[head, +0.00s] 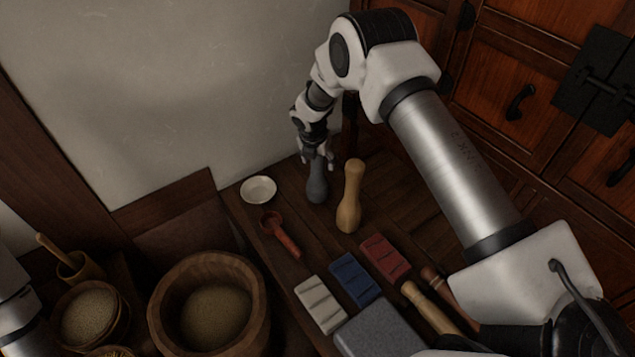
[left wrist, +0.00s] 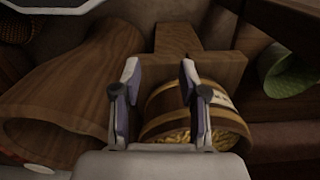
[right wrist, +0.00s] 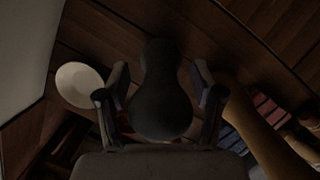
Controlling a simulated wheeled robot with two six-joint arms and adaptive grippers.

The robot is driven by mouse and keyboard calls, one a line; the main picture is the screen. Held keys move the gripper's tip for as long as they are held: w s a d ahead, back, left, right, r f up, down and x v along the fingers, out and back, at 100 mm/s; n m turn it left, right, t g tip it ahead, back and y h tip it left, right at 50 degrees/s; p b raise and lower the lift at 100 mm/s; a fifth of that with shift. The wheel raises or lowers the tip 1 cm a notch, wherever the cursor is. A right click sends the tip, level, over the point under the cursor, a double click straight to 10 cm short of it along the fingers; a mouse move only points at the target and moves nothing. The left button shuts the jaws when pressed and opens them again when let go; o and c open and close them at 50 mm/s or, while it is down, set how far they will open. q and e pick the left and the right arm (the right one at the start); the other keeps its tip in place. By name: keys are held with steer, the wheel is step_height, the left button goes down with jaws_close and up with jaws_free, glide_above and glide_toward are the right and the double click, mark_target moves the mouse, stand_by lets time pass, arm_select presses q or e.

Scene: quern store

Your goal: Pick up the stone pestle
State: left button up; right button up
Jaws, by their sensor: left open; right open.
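The stone pestle (head: 317,186) is dark grey and stands upright near the back of the wooden table, left of a tan wooden pestle. My right gripper (head: 317,156) is directly over its top in the head view. In the right wrist view the stone pestle (right wrist: 160,95) lies between the two open fingers of my right gripper (right wrist: 160,84), with no clear grip on it. My left gripper (left wrist: 160,75) is open and empty in the left wrist view, in front of a banded wooden tub (left wrist: 165,108) of yellow grain.
The tan wooden pestle (head: 349,197) stands close to the right. A white dish (head: 258,189), a red scoop (head: 281,236) and white (head: 320,304), blue (head: 355,279) and red (head: 385,257) blocks lie nearby. A large wooden bowl (head: 163,312) stands at the front left. A wall rises behind.

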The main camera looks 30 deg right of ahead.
jaws_close()
steer(key=shift+r, duration=0.1)
steer(key=shift+r, duration=0.15)
